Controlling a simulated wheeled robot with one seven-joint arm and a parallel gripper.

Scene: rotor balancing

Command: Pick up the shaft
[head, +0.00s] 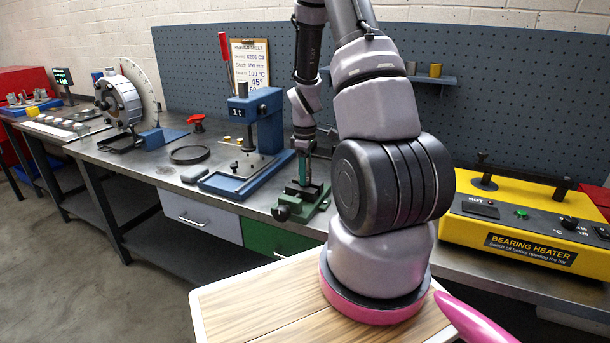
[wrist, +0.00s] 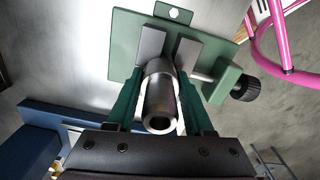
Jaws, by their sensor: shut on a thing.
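The shaft (wrist: 160,112) is a grey metal cylinder with a hollow end facing the camera in the wrist view. My gripper (wrist: 160,88) is shut on it, with one green finger on each side. Beyond it is a green vise (wrist: 122,48) with two grey jaws, and the shaft's far end is by these jaws. I cannot tell whether the jaws still touch it. In the head view my gripper (head: 304,160) points down over the green vise (head: 300,204) on the bench. The shaft is small and mostly hidden there.
A blue press (head: 250,135) stands left of the vise, with a black ring (head: 190,154) on the bench beyond it. A yellow bearing heater (head: 525,222) stands on the right. A pegboard (head: 410,100) rises behind. My arm blocks the middle of the head view.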

